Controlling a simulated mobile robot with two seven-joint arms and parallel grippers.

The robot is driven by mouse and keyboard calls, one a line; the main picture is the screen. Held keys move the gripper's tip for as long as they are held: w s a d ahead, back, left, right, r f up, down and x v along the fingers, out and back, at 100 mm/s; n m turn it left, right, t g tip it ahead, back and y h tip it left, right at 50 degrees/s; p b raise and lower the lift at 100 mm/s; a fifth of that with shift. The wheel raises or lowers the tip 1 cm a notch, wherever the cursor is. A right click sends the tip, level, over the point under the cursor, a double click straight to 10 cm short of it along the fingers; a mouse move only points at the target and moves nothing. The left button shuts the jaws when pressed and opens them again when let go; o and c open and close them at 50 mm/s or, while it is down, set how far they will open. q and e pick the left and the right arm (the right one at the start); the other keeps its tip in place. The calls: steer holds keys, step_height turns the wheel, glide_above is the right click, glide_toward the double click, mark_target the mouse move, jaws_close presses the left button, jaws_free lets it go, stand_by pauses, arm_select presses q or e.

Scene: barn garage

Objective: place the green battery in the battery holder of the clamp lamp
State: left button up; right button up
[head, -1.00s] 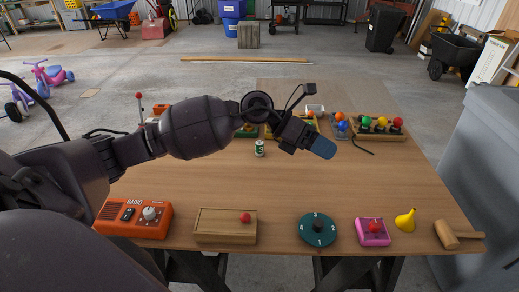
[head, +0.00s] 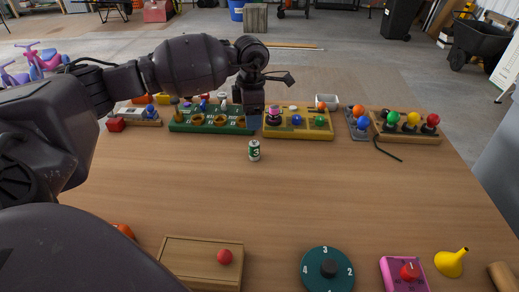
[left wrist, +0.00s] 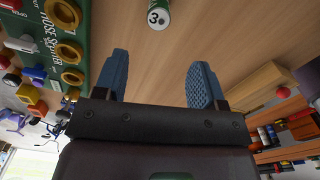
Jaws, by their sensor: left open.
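The green battery (head: 254,150), a small can shape with a white band marked 3, stands upright on the open middle of the table. My right gripper is out of view.
A green board (head: 210,129) with rings, a yellow board (head: 299,133) and a coloured-bulb board (head: 410,135) line the back. A wooden box (head: 197,266), dial (head: 329,272), pink box (head: 404,274) and yellow funnel (head: 451,262) stand in front.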

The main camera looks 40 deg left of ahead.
mark_target(254, 143)
arm_select(q)
steer(key=shift+f, duration=0.7)
step_height(254, 143, down, 4)
steer(key=shift+f+b, duration=0.15)
steer(key=shift+b, duration=0.15)
steer(key=shift+f, duration=0.35)
steer(key=f, duration=0.3)
steer(key=f+b, duration=0.1)
steer(key=shift+w+f, duration=0.15)
steer(key=shift+w, duration=0.1)
steer(key=shift+f, duration=0.2)
steer(key=shift+r, duration=0.1)
steer(key=c, duration=0.9)
steer(key=shift+c, duration=0.8)
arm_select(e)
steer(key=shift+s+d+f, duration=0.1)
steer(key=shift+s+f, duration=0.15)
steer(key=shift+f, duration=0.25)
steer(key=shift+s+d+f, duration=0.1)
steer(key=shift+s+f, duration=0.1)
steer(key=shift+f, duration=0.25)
